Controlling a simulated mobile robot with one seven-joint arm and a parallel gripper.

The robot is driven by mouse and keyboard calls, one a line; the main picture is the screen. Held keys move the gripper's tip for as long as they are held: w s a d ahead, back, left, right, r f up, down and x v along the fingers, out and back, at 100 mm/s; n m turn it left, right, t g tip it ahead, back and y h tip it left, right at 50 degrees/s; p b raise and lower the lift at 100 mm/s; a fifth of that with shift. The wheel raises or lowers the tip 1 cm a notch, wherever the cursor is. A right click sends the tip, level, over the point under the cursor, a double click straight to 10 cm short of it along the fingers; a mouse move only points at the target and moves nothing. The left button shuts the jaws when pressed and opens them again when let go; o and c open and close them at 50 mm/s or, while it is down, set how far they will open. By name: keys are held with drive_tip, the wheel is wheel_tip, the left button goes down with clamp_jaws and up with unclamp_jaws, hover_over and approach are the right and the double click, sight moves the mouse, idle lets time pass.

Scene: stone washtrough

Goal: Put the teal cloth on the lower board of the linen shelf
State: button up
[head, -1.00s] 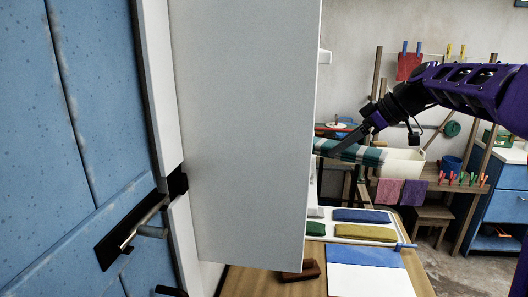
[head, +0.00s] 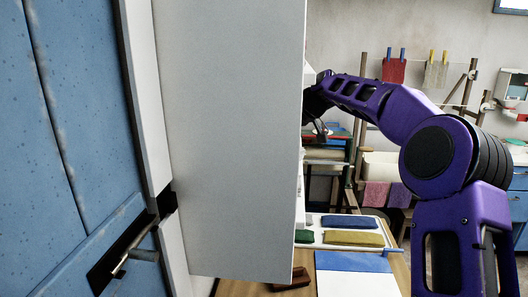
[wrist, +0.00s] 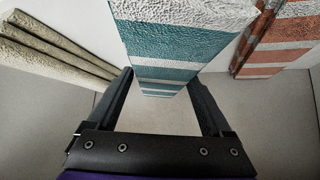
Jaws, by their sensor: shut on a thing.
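In the wrist view, the teal cloth (wrist: 165,50), a folded block with white stripes, sits between the two fingers of my gripper (wrist: 157,88), which is shut on it. In the head view, the gripper end of my arm reaches behind the edge of a tall white panel (head: 235,140), which looks like the side of the linen shelf. The cloth is largely hidden there. The wrist view shows a pale shelf board (wrist: 40,115) under the cloth. I cannot tell which board it is or whether the cloth touches it.
Beige folded cloths (wrist: 45,55) lie left of the teal cloth and an orange striped cloth (wrist: 280,40) lies right, with gaps between. A blue door (head: 60,140) stands at the left. A tray with blue (head: 350,222) and mustard (head: 353,239) folded cloths lies below.

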drive_tip(key=shift+w+a, duration=0.1)
drive_tip(key=shift+a, duration=0.25)
drive_tip(key=shift+a+f, duration=0.1)
drive_tip(key=shift+f, duration=1.65)
drive_tip(key=shift+f, duration=0.15)
drive_tip(key=o, duration=1.3)
drive_tip(key=shift+r, duration=0.2)
drive_tip(key=v, duration=1.2)
drive_tip(key=shift+w, duration=0.1)
